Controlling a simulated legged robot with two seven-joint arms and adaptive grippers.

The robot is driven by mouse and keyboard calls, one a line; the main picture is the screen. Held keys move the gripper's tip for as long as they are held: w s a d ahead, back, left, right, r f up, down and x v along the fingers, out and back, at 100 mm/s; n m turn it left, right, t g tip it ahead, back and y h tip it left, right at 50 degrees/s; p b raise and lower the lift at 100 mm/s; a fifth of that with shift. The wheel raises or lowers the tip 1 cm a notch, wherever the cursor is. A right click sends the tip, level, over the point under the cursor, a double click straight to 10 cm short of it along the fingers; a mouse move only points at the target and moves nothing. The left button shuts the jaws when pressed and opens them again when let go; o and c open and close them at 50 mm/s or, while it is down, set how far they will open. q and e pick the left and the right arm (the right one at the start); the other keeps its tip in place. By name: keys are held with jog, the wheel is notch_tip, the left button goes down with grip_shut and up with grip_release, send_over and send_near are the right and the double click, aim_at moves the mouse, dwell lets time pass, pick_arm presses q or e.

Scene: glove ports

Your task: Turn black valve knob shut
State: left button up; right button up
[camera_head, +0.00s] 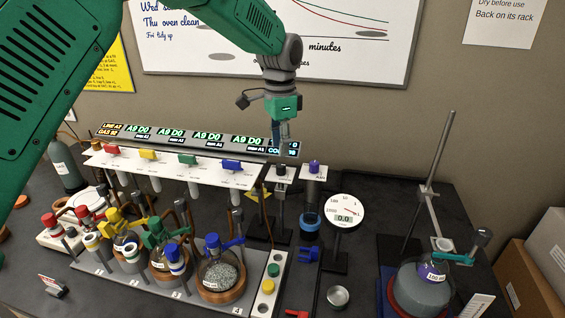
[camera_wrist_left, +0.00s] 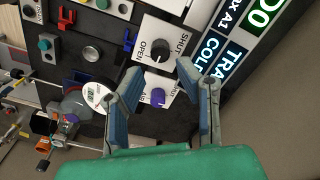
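The black valve knob (camera_head: 280,170) stands on a post with a small plate, right of the white manifold in the head view. In the left wrist view the black knob (camera_wrist_left: 160,52) sits on a white plate marked OPEN and SHUT; I cannot tell where it points. My left gripper (camera_head: 284,140) hangs just above the knob, pointing down. In the left wrist view its two fingers (camera_wrist_left: 160,74) are spread apart with nothing between them, and the knob shows beyond the tips. No contact with the knob shows. My right gripper is in neither view.
A purple knob (camera_head: 314,165) stands close to the right of the black one. A round gauge (camera_head: 345,212) reads 0.0. The lit display strip (camera_head: 190,138) lies behind the manifold (camera_head: 170,168) with its coloured valves. Flasks (camera_head: 220,272) stand in front.

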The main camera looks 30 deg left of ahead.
aim_at(280, 164)
pick_arm(q)
jog(key=f, duration=0.5)
jog(key=shift+a+p, duration=0.35)
jog(key=shift+s+d+f, duration=0.15)
jog(key=shift+d+f, duration=0.1)
jog(key=shift+f, duration=0.25)
jog(key=shift+w+d+f, duration=0.25)
jog(key=shift+w, duration=0.05)
jog(key=shift+s+a, duration=0.1)
grip_shut()
jog(key=shift+a, duration=0.1)
